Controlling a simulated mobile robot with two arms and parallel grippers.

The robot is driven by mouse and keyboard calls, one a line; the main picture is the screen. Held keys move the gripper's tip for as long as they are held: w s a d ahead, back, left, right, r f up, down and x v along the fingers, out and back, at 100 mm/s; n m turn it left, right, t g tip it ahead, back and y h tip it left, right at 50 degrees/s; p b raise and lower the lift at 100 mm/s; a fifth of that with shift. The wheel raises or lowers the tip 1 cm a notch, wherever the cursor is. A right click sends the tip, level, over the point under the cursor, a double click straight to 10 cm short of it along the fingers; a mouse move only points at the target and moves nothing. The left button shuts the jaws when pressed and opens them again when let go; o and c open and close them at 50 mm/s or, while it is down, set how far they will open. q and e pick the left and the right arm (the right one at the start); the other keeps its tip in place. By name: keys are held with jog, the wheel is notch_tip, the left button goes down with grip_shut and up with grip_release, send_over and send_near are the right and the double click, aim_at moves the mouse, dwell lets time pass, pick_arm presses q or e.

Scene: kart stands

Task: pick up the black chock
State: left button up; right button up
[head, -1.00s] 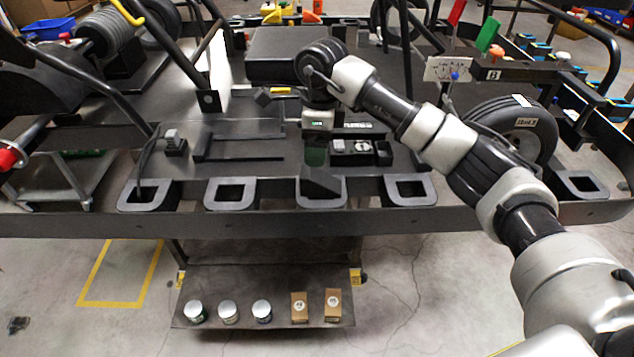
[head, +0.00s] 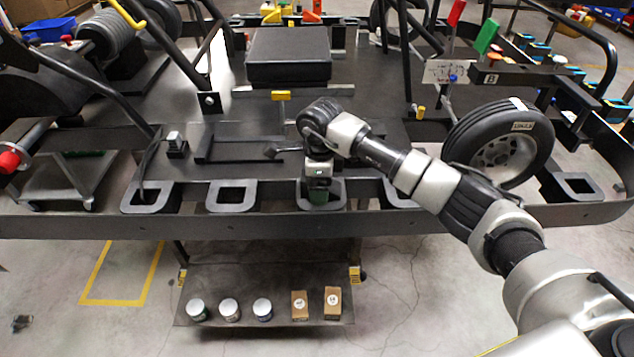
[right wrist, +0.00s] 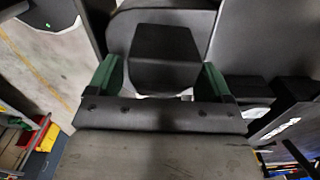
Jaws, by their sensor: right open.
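The black chock (right wrist: 165,60) is a dark block in the right wrist view, lying between the two green fingers of my right gripper (right wrist: 161,78). The fingers are apart, one on each side of it; I cannot tell whether they touch it. In the head view my right gripper (head: 318,196) points down at a square-holed pocket (head: 338,196) on the kart's front edge. The gripper and wrist hide the chock there. My left gripper is not in view.
Other pockets, one at left (head: 150,197) and one beside it (head: 232,196), line the front edge. A black box (head: 288,57) stands behind, a tyre (head: 500,140) at right. Below is a shelf (head: 235,315) with cans and small boxes.

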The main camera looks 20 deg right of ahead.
jog(key=c, duration=1)
jog(key=shift+r, duration=0.1)
jog(key=shift+c, duration=0.2)
